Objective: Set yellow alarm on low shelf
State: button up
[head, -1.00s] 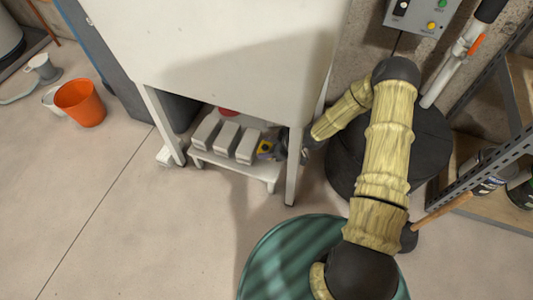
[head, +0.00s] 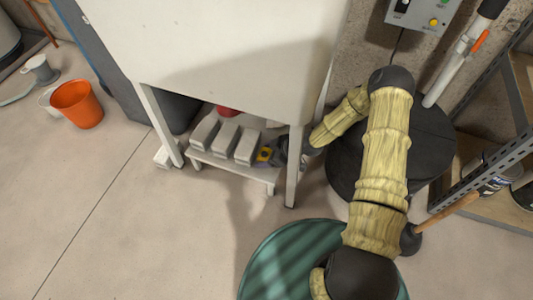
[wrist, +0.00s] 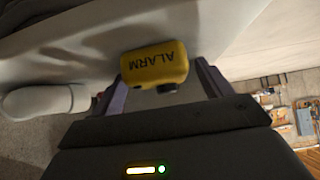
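The yellow alarm (head: 264,154) is at the right end of the low shelf (head: 232,171), beside a row of pale blocks under the white cabinet. In the wrist view the alarm (wrist: 153,65) shows its dark ALARM lettering upside down, against a pale surface. My gripper (wrist: 160,88) has its two fingers spread on either side of the alarm, with a gap visible at the right finger. In the head view my gripper (head: 282,152) reaches in behind the cabinet's front right leg, which partly hides it. I cannot tell if the alarm's whole base touches the shelf.
The pale blocks (head: 221,140) fill the shelf's left and middle. A red object (head: 228,111) lies behind them. The cabinet's front right leg (head: 293,170) stands close to my gripper. A black drum (head: 420,150) and a green round top (head: 290,262) flank my arm.

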jog(key=shift+r, duration=0.1)
jog(key=shift+s+d+r+p, duration=0.1)
jog(key=shift+d+r+p, duration=0.3)
jog(key=shift+r+p, duration=0.05)
jog(key=p+v, duration=0.6)
jog(key=v, duration=0.5)
jog(key=shift+p, duration=0.4)
jog(key=shift+s, duration=0.1)
